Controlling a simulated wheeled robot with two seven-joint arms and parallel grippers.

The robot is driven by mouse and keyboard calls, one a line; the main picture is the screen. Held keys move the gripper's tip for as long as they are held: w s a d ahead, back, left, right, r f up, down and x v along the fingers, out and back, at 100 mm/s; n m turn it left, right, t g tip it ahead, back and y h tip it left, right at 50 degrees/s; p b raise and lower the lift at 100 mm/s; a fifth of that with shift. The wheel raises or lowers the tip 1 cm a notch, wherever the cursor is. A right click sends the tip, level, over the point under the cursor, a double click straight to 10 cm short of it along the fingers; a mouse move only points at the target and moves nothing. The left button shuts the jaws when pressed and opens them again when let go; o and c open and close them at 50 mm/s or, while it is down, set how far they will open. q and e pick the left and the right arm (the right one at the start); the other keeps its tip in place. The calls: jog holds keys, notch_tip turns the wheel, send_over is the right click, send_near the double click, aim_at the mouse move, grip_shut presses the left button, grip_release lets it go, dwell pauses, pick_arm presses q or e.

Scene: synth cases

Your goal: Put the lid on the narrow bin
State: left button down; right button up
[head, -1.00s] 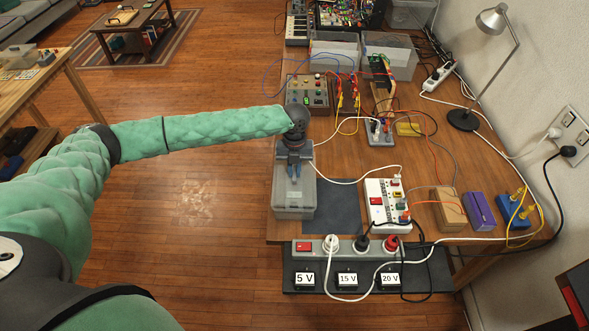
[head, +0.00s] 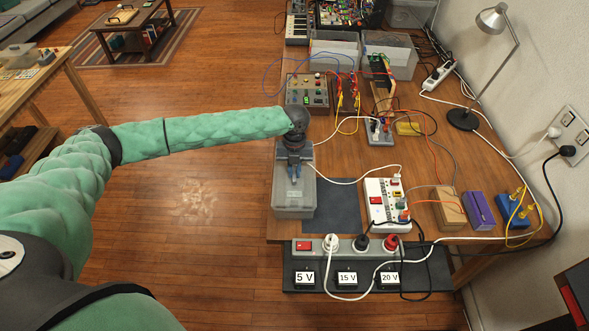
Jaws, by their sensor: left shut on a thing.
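My left gripper (head: 294,178) points down over the narrow bin (head: 293,213) at the left edge of the workbench. It is shut on a grey lid (head: 304,192), which lies over the bin's top. The lid and bin look close in tone, and my wrist covers the far end. I cannot tell whether the lid is fully seated on the rim or slightly above it. My right gripper is out of view.
A white cable runs close to my gripper. A control box (head: 308,91) and clear bins (head: 334,50) stand behind. Bare floor lies left.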

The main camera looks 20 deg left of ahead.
aim_at(295, 169)
pick_arm(q)
jog(key=shift+f, duration=0.65)
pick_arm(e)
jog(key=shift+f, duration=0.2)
pick_arm(q)
jog(key=c, duration=1.4)
grip_release()
jog(key=shift+w+a+r+b, duration=0.1)
jog(key=shift+w+r+b, duration=0.1)
jog(key=shift+r+b, duration=0.85)
jog(key=r, duration=0.2)
jog(key=r+b, duration=0.1)
jog(key=r, duration=0.1)
jog(key=shift+w, duration=0.35)
jog(key=shift+a+r, duration=0.1)
jog(key=shift+r, duration=0.7)
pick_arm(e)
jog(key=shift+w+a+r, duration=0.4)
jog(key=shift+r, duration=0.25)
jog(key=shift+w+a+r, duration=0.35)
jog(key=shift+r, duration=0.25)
